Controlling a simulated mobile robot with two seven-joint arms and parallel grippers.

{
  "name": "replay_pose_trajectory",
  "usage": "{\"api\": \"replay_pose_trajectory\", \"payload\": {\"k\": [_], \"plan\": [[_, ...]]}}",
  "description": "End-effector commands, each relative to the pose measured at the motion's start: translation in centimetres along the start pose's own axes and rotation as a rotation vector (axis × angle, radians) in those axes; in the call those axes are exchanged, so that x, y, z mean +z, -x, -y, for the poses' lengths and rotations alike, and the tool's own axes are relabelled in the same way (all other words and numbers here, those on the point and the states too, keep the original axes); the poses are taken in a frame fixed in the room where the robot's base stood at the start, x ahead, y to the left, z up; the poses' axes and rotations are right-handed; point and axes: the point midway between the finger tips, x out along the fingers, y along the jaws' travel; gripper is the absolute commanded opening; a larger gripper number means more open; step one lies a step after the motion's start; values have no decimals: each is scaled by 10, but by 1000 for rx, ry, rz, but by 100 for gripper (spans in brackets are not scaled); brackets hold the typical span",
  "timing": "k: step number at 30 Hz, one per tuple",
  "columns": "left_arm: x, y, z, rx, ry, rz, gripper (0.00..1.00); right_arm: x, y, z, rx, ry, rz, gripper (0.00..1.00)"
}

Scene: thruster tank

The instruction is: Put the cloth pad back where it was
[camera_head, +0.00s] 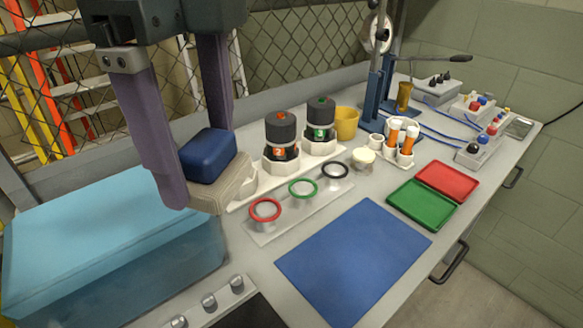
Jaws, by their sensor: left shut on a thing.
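The cloth pad looks like a small dark blue block (208,152) with rounded edges. My left gripper (199,164) comes down from the top left, its two purple-grey fingers on either side of the pad and shut on it. The near finger hides the pad's left edge. A beige block-like base (226,187) lies directly under the pad; I cannot tell whether the pad rests on it or is held just above it. My right gripper is not in view.
A light blue box (95,235) stands at left, close to the near finger. Two dark-capped canisters (281,132) and a strip with red, green and black rings (303,188) stand right of the gripper. A flat blue mat (355,262) lies bare in front.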

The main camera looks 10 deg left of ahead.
Motion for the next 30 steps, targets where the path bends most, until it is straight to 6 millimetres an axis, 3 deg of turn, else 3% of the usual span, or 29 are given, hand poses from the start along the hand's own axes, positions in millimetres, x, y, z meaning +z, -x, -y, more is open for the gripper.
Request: {"api": "replay_pose_trajectory", "payload": {"k": [1, 3, 12, 19, 30], "plan": [[-6, -17, -2, 5, -123, -6, 34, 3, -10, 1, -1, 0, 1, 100], [-12, -32, -4, 4, -304, -8, 34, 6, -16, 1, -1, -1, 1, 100], [-29, -71, -12, -2, -851, -11, 34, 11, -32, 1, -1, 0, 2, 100], [-32, -95, -15, 1, -965, -13, 34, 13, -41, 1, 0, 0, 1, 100], [-32, -199, -16, 4, -965, -10, 34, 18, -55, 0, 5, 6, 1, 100]]}}
